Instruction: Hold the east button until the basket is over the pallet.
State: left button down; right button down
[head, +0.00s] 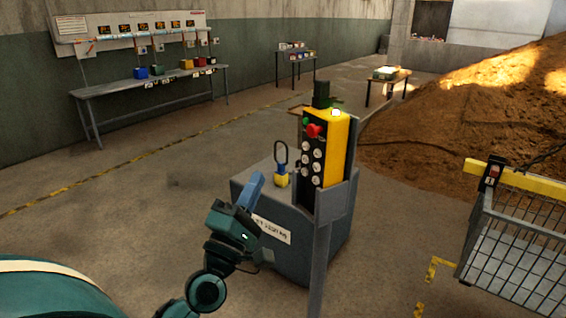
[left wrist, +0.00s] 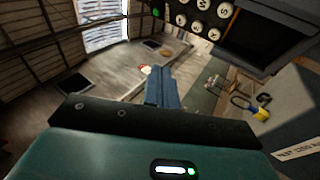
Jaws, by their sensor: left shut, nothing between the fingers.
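The yellow and black control pendant (head: 337,150) stands upright in a grey holder on a post. Its face has a green button, a red button and several white buttons; I cannot read which one is east. In the left wrist view its white buttons (left wrist: 199,27) show at the top. My left gripper (head: 252,186) is shut and empty, below and left of the pendant, apart from the buttons. Its fingers show in the left wrist view (left wrist: 161,85). The wire basket (head: 520,265) with a yellow beam is at the right edge. I cannot make out a pallet. My right gripper is not in view.
A grey block (head: 325,245) with a label stands behind the post, with a yellow and blue shackle (head: 281,177) on top. A brown grain heap (head: 450,120) fills the right back. A bench (head: 150,88) lines the left wall. The floor at left is clear.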

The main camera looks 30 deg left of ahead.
aim_at(305, 160)
pick_arm(q)
jog(key=shift+s+a+r+n+y, duration=0.15)
jog(key=shift+a+r+n+y, duration=0.25)
jog(key=shift+a+n, duration=0.15)
jog(key=w+d, duration=0.4)
jog(key=w, duration=0.4)
jog(key=shift+p, duration=0.35)
jog(key=shift+w, duration=0.1)
dwell(1.7)
jog(key=shift+w+d, duration=0.2)
jog(key=shift+w, duration=0.05)
